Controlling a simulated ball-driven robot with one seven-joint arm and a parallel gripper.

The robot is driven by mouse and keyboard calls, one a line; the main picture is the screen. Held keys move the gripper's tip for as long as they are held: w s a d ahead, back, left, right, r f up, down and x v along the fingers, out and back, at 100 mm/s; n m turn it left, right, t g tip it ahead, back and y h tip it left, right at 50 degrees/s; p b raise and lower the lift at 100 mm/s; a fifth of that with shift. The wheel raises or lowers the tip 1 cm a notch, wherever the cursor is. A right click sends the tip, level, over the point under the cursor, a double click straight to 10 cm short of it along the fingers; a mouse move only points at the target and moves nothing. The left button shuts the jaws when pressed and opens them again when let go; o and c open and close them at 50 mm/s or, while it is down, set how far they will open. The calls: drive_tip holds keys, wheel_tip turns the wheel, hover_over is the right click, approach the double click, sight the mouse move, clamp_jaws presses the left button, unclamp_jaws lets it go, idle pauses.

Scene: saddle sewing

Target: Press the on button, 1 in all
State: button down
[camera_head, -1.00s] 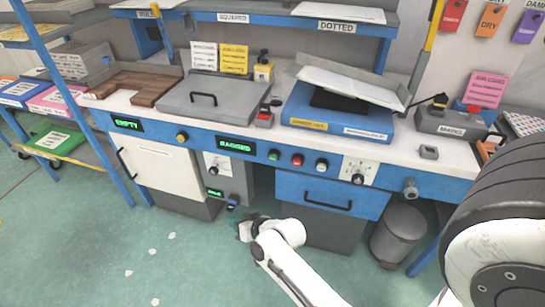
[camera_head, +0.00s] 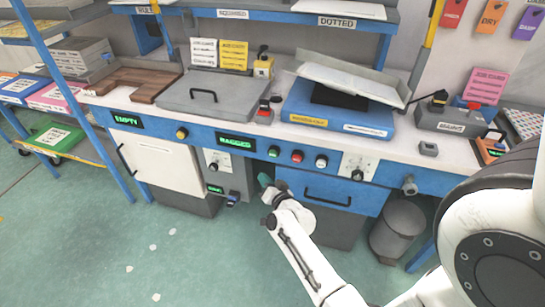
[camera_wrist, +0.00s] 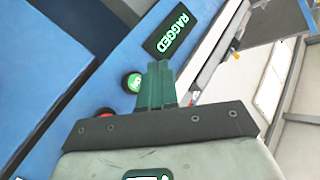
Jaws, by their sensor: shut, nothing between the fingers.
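The green on button (camera_head: 273,151) sits on the blue front panel of the bench, left of a red button and a white one. In the wrist view the green button (camera_wrist: 132,83) shows white lettering and lies just left of my fingertips. My gripper (camera_head: 264,180) is below the green button in the head view, in front of the bench. In the wrist view my gripper (camera_wrist: 156,70) has its green fingers together, with nothing between them. I cannot tell how far the fingertips are from the panel.
The red button (camera_head: 297,156) and white button (camera_head: 321,161) are close by on the panel. A green-lit RAGGED display (camera_head: 236,143) is to the left. A blue drawer (camera_head: 320,193) with a black handle is below, and a grey bin (camera_head: 398,230) stands at right.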

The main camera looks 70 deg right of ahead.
sight(273, 153)
drive_tip(key=d+b, duration=0.6)
drive_tip(key=d, duration=0.2)
drive_tip(key=shift+w, duration=0.3)
drive_tip(key=shift+d+b, duration=0.15)
drive_tip(key=shift+b, duration=0.2)
idle(1.5)
drive_tip(key=shift+w+d, duration=0.1)
drive_tip(key=shift+d, duration=0.15)
